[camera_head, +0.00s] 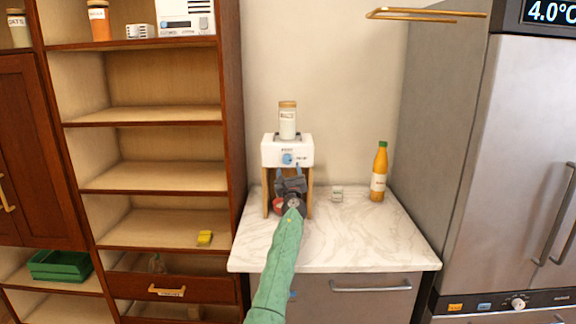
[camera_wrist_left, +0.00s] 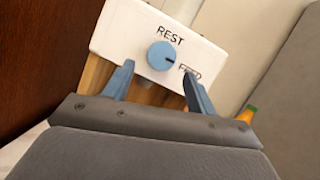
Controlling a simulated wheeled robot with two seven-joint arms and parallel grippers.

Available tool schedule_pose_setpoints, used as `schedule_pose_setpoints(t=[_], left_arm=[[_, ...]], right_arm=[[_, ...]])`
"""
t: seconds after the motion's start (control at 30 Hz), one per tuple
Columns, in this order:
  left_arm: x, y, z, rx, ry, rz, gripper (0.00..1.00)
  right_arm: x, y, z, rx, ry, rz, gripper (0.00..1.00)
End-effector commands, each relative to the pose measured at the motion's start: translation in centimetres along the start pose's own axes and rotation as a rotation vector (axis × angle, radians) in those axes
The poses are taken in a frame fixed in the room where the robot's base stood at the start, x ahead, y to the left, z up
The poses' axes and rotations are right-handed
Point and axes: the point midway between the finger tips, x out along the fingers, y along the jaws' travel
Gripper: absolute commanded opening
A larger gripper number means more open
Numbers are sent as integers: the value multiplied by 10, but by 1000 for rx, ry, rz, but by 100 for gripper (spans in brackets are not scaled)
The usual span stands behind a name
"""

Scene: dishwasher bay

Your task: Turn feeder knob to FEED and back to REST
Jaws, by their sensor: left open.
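The feeder (camera_head: 270,156) is a white box on wooden legs on the counter, with a jar (camera_head: 287,121) standing upright on top. Its round blue knob (camera_head: 287,159) also shows in the left wrist view (camera_wrist_left: 161,54). There the dark mark on the knob points right, nearer the FEED label than the REST label above. My left gripper (camera_head: 288,172) is open in front of the feeder. In the left wrist view its blue fingers (camera_wrist_left: 158,76) are spread below and to either side of the knob, apart from it. The right finger partly covers FEED.
A red object (camera_head: 278,204) is partly hidden behind my left arm. A small white container (camera_head: 337,194) and an orange bottle (camera_head: 380,172) stand on the marble counter (camera_head: 345,238). Shelves flank it at left, a steel fridge at right. The counter's front right is clear.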

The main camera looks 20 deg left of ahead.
Motion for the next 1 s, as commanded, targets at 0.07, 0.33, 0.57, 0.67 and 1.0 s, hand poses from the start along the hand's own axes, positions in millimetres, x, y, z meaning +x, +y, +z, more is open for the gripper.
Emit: schedule_pose_setpoints(t=[0.07,0.33,0.57,0.67,1.0], left_arm=[[12,0,2,1,-1,1,57],[32,0,0,0,0,0,57],[35,0,0,-1,0,0,57],[35,0,0,-1,0,0,57],[35,0,0,-2,0,0,12]], right_arm=[[3,2,-2,-1,2,2,36],[9,9,-10,-6,17,11,36],[10,14,-14,-10,21,16,36],[9,13,-15,-9,23,16,36],[10,2,-2,-2,10,4,36]])
